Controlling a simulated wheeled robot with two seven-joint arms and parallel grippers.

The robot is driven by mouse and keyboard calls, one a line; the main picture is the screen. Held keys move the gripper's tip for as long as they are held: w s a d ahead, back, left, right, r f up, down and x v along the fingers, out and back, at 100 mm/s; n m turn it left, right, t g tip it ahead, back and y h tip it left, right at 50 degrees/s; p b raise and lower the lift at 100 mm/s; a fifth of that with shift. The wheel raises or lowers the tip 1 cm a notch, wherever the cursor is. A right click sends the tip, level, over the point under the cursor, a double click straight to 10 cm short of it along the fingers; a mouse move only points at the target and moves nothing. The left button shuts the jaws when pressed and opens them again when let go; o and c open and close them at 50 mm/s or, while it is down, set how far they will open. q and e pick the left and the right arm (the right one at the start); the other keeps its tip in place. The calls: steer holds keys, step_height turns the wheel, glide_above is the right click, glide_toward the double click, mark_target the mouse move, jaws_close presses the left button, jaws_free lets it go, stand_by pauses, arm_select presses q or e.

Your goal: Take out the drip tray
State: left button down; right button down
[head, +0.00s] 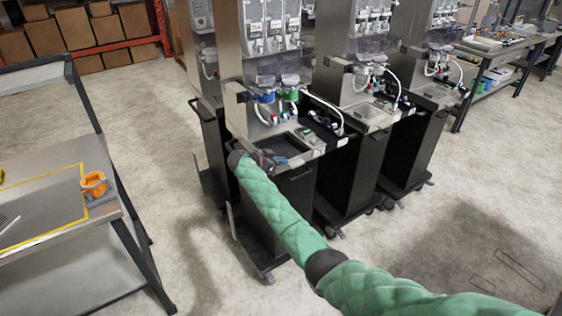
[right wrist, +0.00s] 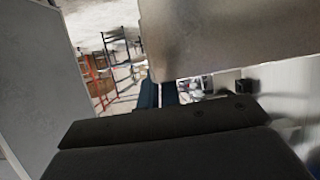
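The nearest dispenser (head: 238,120) has a dark rectangular drip tray area (head: 287,146) in its steel shelf. I cannot tell whether the tray sits there or the recess is bare. My right arm in its green sleeve reaches across to it, and my right gripper (head: 273,160) is at the shelf's front left, by the near edge of that dark area. In the right wrist view two dark blue fingers (right wrist: 158,94) point away close together beside a steel panel (right wrist: 225,40). Their tips are partly hidden, and nothing is clearly seen between them. My left gripper is not in view.
Nozzles with blue and green parts (head: 278,95) and a white hose (head: 325,105) hang above the shelf. Two similar dispensers stand to the right. A steel table (head: 55,160) at left has a yellow outline and an orange holder (head: 94,184). The floor between is clear.

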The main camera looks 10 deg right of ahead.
step_height(320, 180, up, 7)
steer(key=p, duration=0.5)
steer(key=shift+s+r, duration=0.1)
steer(key=shift+w+r+p, duration=0.2)
steer(key=shift+r+p, duration=0.1)
steer(key=shift+p, duration=0.35)
steer(key=shift+s+r+p, duration=0.15)
steer(key=shift+r+p, duration=0.6)
steer(key=shift+r, duration=0.1)
